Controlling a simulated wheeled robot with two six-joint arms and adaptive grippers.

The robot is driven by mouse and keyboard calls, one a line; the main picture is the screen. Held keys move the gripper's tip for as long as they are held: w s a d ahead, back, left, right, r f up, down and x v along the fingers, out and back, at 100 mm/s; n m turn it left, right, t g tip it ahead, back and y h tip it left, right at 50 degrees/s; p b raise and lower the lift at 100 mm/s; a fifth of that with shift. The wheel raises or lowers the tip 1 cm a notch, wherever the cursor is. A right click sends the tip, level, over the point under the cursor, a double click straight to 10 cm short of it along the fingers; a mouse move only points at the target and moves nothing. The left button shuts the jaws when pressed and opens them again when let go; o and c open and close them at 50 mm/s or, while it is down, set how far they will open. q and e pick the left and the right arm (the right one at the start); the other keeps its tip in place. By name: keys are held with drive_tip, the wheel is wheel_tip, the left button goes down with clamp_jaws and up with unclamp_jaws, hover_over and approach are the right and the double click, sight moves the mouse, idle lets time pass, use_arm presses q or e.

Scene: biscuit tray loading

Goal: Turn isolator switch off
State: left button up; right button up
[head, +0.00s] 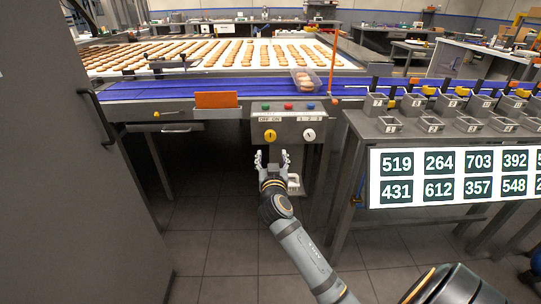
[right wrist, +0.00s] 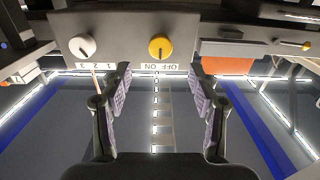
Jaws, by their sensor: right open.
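The isolator switch is a round yellow knob (head: 270,135) on the grey control panel, under a label reading OFF and ON. It also shows in the right wrist view (right wrist: 160,47), where the label appears upside down. Its dark pointer mark is small, and I cannot tell for sure which word it points to. My right gripper (head: 272,157) is open and empty, just below and in front of the yellow knob, not touching it. In the right wrist view its two fingers (right wrist: 159,82) are spread wide, with the knob beyond the gap between them. My left gripper is not in view.
A white knob (head: 309,135) marked 1 2 3 sits right of the yellow one. Green, red and blue buttons (head: 288,106) are above. An orange plate (head: 217,100) is at the left. A tall grey cabinet (head: 60,180) stands left; a number board (head: 455,175) is right.

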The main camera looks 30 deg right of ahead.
sight(270, 138)
drive_tip(key=x, duration=0.9)
drive_tip(key=shift+w+d+r, duration=0.1)
drive_tip(key=shift+w+r, duration=0.1)
drive_tip(key=shift+w, duration=0.1)
drive_tip(key=shift+w+d, duration=0.25)
drive_tip(key=shift+w, duration=0.15)
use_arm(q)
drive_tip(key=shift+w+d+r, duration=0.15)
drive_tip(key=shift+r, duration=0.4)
use_arm(e)
drive_tip(key=shift+c, duration=0.5)
drive_tip(key=c, duration=1.1)
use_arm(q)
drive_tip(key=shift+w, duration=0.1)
use_arm(e)
drive_tip(key=shift+o, duration=0.2)
